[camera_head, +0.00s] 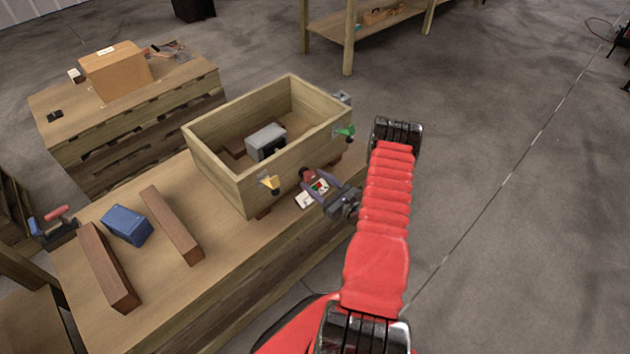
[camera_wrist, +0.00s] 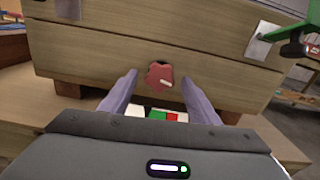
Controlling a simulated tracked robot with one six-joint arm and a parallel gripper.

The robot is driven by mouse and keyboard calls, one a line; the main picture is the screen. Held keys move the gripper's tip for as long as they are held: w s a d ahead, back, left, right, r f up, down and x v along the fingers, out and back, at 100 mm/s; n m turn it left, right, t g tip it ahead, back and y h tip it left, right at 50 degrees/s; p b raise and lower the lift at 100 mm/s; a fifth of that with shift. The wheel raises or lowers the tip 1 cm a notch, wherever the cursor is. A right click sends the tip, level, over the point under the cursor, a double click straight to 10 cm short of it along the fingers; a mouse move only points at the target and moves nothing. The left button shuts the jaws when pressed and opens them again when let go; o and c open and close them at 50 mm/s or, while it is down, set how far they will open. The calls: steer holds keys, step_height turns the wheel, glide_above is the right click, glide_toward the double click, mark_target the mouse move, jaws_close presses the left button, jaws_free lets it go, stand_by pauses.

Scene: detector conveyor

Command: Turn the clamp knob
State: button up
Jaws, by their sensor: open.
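The red clamp knob (camera_wrist: 159,77) sits on the front wall of the wooden box (camera_wrist: 90,62), near the wall's middle in the wrist view. In the head view the knob (camera_head: 305,173) shows small and dark red, partly hidden by my gripper. My gripper (camera_wrist: 158,84) is open, with its two purple fingers on either side of the knob and visible gaps between them and it. In the head view my gripper (camera_head: 318,182) reaches to the box's front wall from the right.
A yellow-handled part (camera_head: 269,182) and a green-handled part (camera_head: 345,132) stick out from the box's front. A white, green and red panel (camera_wrist: 165,116) lies below the knob. The box holds a grey device (camera_head: 266,141). Wooden bars and a blue block (camera_head: 126,225) lie left.

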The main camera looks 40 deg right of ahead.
steer(key=shift+w, duration=0.45)
steer(key=shift+c, duration=0.2)
steer(key=c, duration=1)
steer(key=shift+m, duration=0.4)
steer(key=shift+m, duration=2.5)
steer(key=shift+d, duration=0.1)
steer(key=o, duration=1)
